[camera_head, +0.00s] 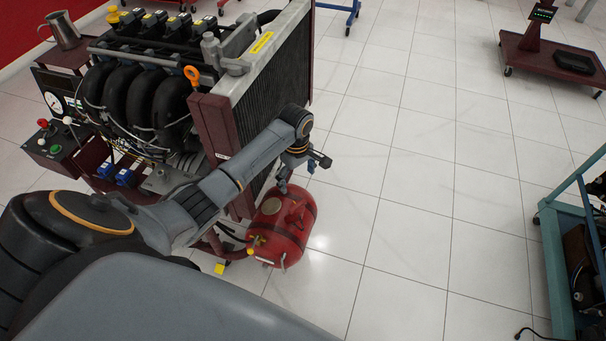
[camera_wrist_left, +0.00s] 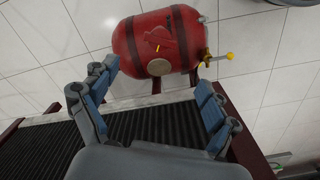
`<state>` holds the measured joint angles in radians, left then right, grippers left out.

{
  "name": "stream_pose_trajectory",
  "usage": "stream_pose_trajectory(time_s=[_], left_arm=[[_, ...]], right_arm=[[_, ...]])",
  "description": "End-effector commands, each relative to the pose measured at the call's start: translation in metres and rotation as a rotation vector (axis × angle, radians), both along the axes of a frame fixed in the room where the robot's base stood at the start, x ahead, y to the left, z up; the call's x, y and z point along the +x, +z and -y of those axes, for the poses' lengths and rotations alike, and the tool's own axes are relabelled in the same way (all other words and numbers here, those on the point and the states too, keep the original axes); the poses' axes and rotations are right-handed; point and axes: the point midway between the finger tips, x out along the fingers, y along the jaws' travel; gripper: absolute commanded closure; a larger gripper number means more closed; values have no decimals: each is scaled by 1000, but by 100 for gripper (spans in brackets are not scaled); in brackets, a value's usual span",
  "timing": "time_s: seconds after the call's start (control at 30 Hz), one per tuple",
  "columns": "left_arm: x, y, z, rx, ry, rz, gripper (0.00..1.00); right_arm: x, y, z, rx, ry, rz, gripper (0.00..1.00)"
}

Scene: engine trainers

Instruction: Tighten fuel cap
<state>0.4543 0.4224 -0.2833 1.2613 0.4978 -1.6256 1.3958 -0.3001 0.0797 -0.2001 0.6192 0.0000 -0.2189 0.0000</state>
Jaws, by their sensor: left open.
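The red fuel tank (camera_head: 283,240) sits low beside the radiator of the engine trainer. A tan round fuel cap (camera_head: 295,213) is on its upper side. In the left wrist view the tank (camera_wrist_left: 130,42) is at the top, with the round tan cap (camera_wrist_left: 158,67) on its near side. My left gripper (camera_head: 299,176) is above the tank, apart from the cap. Its fingers are spread and empty in the left wrist view (camera_wrist_left: 152,96), with the cap beyond them. How tightly the cap sits cannot be seen. My right gripper does not show.
The engine trainer (camera_head: 140,95) with its radiator (camera_head: 272,60) stands directly left of my left gripper. A yellow-handled valve (camera_wrist_left: 228,57) sticks out from the tank's end. A teal frame (camera_head: 556,255) stands at the far right. The tiled floor between is clear.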

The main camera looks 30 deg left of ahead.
Motion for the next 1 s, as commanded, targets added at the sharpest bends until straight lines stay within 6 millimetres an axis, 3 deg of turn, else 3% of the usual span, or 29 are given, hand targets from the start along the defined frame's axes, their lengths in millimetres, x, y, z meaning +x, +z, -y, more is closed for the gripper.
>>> stream_pose_trajectory(time_s=[0.17, 0.63, 0.8, 1.0], left_arm=[[-1, -23, 0, 0, 1, -4, 13], [0, -117, 0, 2, -2, -2, 13], [0, -133, 0, 0, -2, 1, 13], [0, -137, 0, 1, -2, 1, 13]], right_arm=[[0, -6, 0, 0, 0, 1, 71], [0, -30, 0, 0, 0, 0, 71], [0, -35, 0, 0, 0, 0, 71], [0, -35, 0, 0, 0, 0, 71]])
